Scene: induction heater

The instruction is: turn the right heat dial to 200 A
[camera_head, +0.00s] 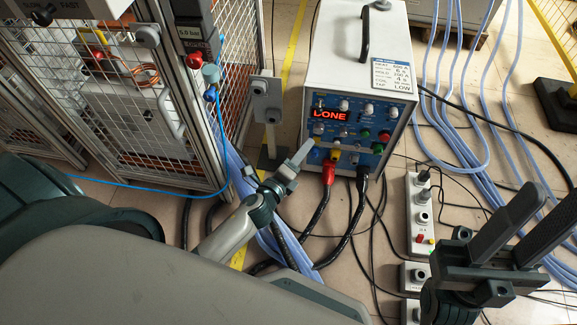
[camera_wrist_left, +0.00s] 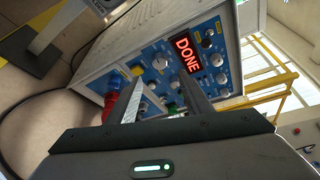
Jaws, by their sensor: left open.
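The induction heater (camera_head: 357,70) is a white box with a blue front panel carrying several grey dials and a lit red display (camera_head: 330,115). The display reads DONE in the left wrist view (camera_wrist_left: 187,54). I cannot tell which dial is the right heat dial; the dial lettering is too small. My left gripper (camera_head: 304,153) is seen edge-on just in front of the panel's lower left. In the left wrist view its fingers (camera_wrist_left: 164,82) are apart and empty, with panel dials beyond them. My right gripper (camera_head: 545,200) has its fingers apart at the lower right, away from the heater.
Red and black cables (camera_head: 327,176) leave the panel's lower edge. A mesh cage (camera_head: 110,90) stands at the left, with a small grey post (camera_head: 267,110) between it and the heater. A power strip (camera_head: 420,215) and blue hoses (camera_head: 470,165) lie to the right.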

